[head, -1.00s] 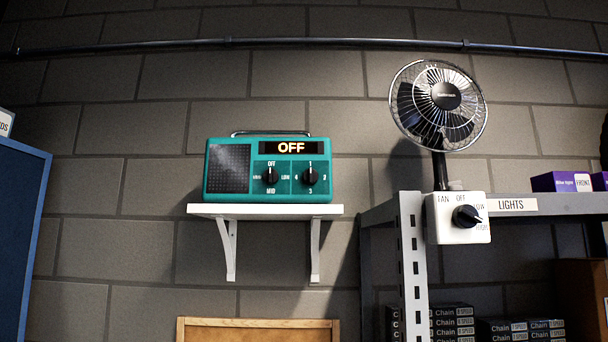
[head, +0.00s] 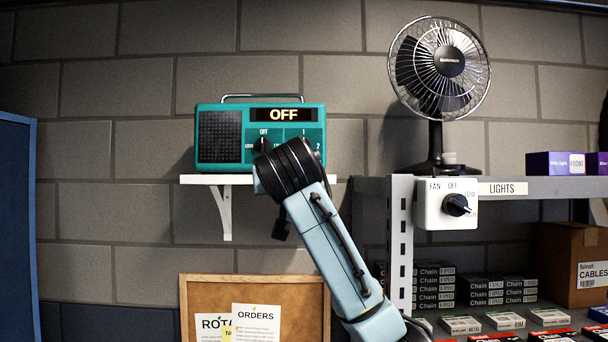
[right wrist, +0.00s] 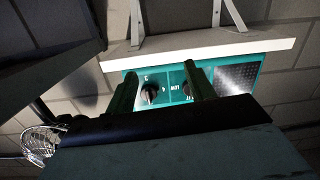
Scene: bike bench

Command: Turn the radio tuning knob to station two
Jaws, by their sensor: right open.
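The teal radio (head: 222,150) stands on a white wall shelf (head: 200,180), and its display (head: 284,115) reads OFF. Its left knob (head: 262,145) shows beside my arm; the tuning knob is hidden behind my arm in the head view. In the right wrist view, which is upside down, the tuning knob (right wrist: 150,92) appears between the two fingers of my open right gripper (right wrist: 162,92). The gap in depth between fingers and knob is unclear, and I cannot read where the knob points. My left gripper is not in view.
A fan (head: 440,75) stands on the metal rack to the right, with a fan switch box (head: 445,205) on its front. A corkboard (head: 250,285) hangs below the radio shelf. The shelf edge lies close to my right gripper.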

